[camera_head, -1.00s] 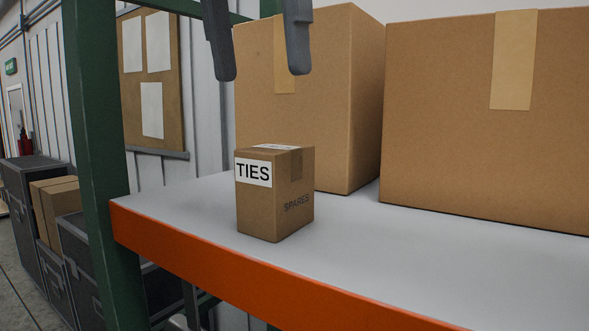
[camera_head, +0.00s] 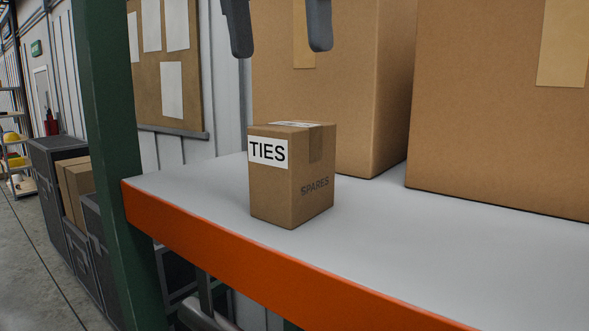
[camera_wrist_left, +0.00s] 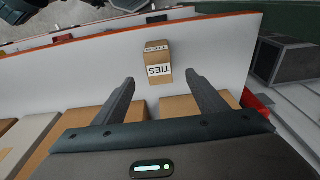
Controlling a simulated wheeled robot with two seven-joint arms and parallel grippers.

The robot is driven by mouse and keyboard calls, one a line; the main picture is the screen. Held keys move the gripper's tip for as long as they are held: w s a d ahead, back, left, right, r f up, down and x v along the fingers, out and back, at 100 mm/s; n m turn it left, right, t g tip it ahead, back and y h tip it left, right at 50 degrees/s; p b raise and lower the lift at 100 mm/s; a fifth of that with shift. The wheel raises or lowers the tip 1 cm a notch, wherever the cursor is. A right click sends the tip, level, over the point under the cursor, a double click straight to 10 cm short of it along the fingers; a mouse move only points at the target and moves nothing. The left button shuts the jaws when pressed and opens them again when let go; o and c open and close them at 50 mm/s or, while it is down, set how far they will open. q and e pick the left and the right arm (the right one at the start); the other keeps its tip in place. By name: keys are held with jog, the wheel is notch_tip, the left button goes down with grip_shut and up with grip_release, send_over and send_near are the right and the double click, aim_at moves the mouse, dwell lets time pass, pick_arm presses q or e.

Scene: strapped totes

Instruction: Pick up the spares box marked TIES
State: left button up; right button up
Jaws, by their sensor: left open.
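The spares box marked TIES (camera_head: 285,190) is a small brown carton standing upright near the front edge of the grey shelf (camera_head: 440,250). Its white TIES label faces left and SPARES is printed on the other visible side. My left gripper (camera_head: 279,48) is open and empty, above the box in the head view, its two dark fingers pointing down. In the left wrist view the box (camera_wrist_left: 158,60) lies beyond and between the open fingertips (camera_wrist_left: 160,82), apart from them. I do not see my right gripper clearly in either view.
Two large taped cartons (camera_head: 325,115) (camera_head: 500,120) stand behind and to the right of the box. A green rack post (camera_head: 110,150) rises at the left end of the shelf. An orange beam (camera_head: 260,270) edges the front. The shelf right of the box is clear.

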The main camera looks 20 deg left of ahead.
aim_at(287, 125)
pick_arm(q)
jog(key=f, duration=0.3)
jog(key=w+f+b, duration=0.1)
jog(key=f, duration=0.5)
jog(key=shift+w+d+b, duration=0.15)
jog(key=shift+d+b, duration=0.05)
jog(key=shift+b, duration=0.2)
jog(key=shift+f, duration=0.55)
jog(key=shift+d, duration=0.1)
jog(key=shift+w+d+f+p, duration=0.15)
jog(key=shift+w+f+p, duration=0.2)
jog(key=shift+f+p, duration=0.45)
jog(key=shift+w+d+f+p, duration=0.1)
jog(key=shift+f+p, duration=0.15)
jog(key=shift+f, duration=0.25)
jog(key=shift+w+d+f+p, duration=0.1)
jog(key=shift+f+p, duration=0.15)
jog(key=shift+f, duration=0.2)
jog(key=shift+w+f, duration=0.1)
jog(key=shift+f, duration=0.65)
